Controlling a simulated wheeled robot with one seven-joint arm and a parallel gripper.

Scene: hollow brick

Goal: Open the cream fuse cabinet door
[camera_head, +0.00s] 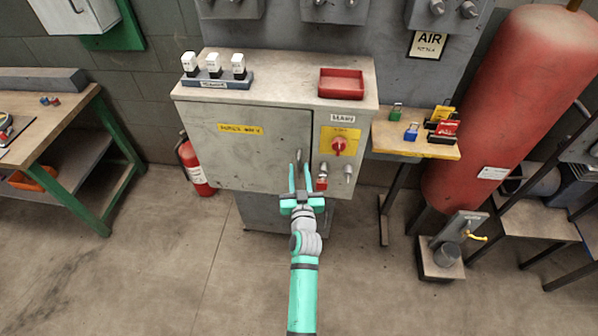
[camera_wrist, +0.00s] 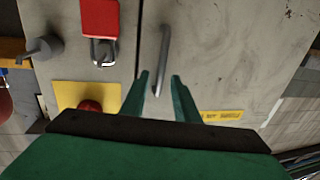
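The cream fuse cabinet (camera_head: 362,108) stands against the wall, and its door (camera_head: 245,158) looks shut. The door has a yellow label (camera_head: 240,129) and an upright metal bar handle (camera_head: 299,156) near its right edge. My gripper (camera_head: 299,170) is open and empty, with its two teal fingers pointing at the handle. In the wrist view the handle (camera_wrist: 163,55) shows beyond and between the open fingertips (camera_wrist: 161,78). I cannot tell whether a finger touches it.
Right of the door seam are a red rotary switch (camera_head: 339,146) on a yellow plate and a red padlock (camera_head: 321,184). A red tray (camera_head: 341,84) and a fuse rack (camera_head: 217,82) sit on top. A fire extinguisher (camera_head: 196,168) stands left; the floor in front is clear.

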